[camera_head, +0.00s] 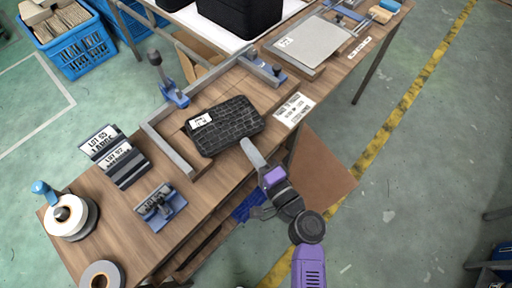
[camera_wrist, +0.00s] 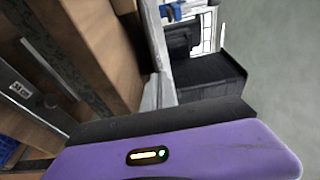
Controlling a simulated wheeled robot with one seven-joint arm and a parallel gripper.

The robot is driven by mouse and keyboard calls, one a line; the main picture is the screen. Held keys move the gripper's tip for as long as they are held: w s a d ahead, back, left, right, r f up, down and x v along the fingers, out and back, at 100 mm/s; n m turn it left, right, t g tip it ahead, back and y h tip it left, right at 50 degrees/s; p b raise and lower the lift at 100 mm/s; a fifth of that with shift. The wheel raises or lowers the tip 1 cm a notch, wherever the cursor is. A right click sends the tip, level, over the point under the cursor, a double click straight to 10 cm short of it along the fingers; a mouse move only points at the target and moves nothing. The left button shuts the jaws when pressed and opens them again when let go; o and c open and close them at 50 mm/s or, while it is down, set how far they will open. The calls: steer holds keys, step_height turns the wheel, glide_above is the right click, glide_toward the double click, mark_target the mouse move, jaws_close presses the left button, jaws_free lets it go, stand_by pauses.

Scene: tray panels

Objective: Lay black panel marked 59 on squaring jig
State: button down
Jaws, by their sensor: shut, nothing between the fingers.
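A black textured panel (camera_head: 236,125) with a white label lies flat on the wooden table; the number on its label is too small to read. It lies inside the corner of the squaring jig, a grey L-shaped fence (camera_head: 167,149), turned slightly and with a gap to the fence bars. My gripper (camera_head: 247,144) is shut and empty, just beyond the panel's lower right edge. Whether the fingertips touch the panel I cannot tell. The wrist view shows my purple gripper housing across the bottom, and the panel cannot be made out there.
Toggle clamps (camera_head: 173,94) stand by the fence. A grey panel (camera_head: 310,43) lies at the table's far right. Labelled dark blocks (camera_head: 124,164), a blue-based tool (camera_head: 159,206) and tape rolls (camera_head: 70,215) occupy the left end. Blue crates (camera_head: 75,42) stand on the floor behind.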

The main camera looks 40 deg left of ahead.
mark_target(235, 143)
steer(key=a, duration=0.1)
steer(key=s+a+b, duration=0.1)
steer(key=shift+s+a+f, duration=0.1)
steer(key=shift+a, duration=0.2)
steer(key=shift+s+a, duration=0.1)
steer(key=shift+a, duration=0.1)
steer(key=shift+d, duration=0.1)
